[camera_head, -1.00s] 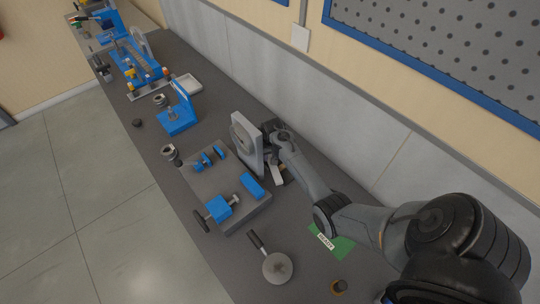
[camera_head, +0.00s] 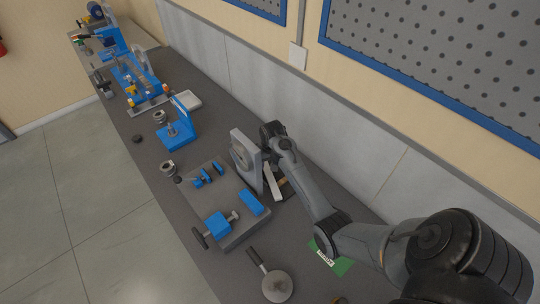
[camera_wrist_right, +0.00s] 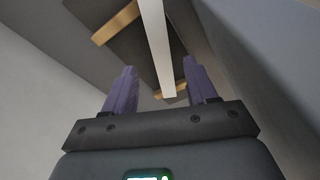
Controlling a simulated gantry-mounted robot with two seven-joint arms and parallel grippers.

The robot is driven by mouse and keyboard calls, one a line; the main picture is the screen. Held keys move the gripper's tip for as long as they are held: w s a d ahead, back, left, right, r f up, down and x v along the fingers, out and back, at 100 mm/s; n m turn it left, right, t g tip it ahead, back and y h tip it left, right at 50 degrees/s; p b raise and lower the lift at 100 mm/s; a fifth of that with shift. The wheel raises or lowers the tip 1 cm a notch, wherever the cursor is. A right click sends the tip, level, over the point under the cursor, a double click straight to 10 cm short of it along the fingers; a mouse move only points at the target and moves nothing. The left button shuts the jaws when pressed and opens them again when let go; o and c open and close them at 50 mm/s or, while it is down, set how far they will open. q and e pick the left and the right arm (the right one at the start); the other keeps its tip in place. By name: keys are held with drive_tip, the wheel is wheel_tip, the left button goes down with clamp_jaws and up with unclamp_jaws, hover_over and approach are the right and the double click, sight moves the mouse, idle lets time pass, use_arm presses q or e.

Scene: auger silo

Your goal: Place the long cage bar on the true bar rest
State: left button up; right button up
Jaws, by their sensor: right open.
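The long cage bar appears to be the pale, straight bar (camera_wrist_right: 157,45) in the right wrist view. It runs from the top edge down to an end seen between my fingers, over a dark tray (camera_wrist_right: 133,48) with wooden edges. In the head view, the pale bar (camera_head: 272,181) leans or lies just right of the upright grey plate. My right gripper (camera_wrist_right: 159,70) is open, with its fingers on either side of the bar's near end in the picture. I cannot tell their depth from it. In the head view, the true bar rest cannot be made out with certainty.
The upright grey plate (camera_head: 244,152) stands close left of my right arm. A grey fixture base (camera_head: 226,187) with blue blocks lies left of it. A pan-like tool (camera_head: 277,286) and a green label (camera_head: 341,266) lie nearer. The wall closes the right side.

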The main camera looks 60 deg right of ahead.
drive_tip(key=shift+s+a+r, duration=0.15)
drive_tip(key=shift+r, duration=1.05)
drive_tip(key=shift+s+a+r, duration=0.1)
drive_tip(key=shift+s+r, duration=0.05)
drive_tip(key=shift+r, duration=1.05)
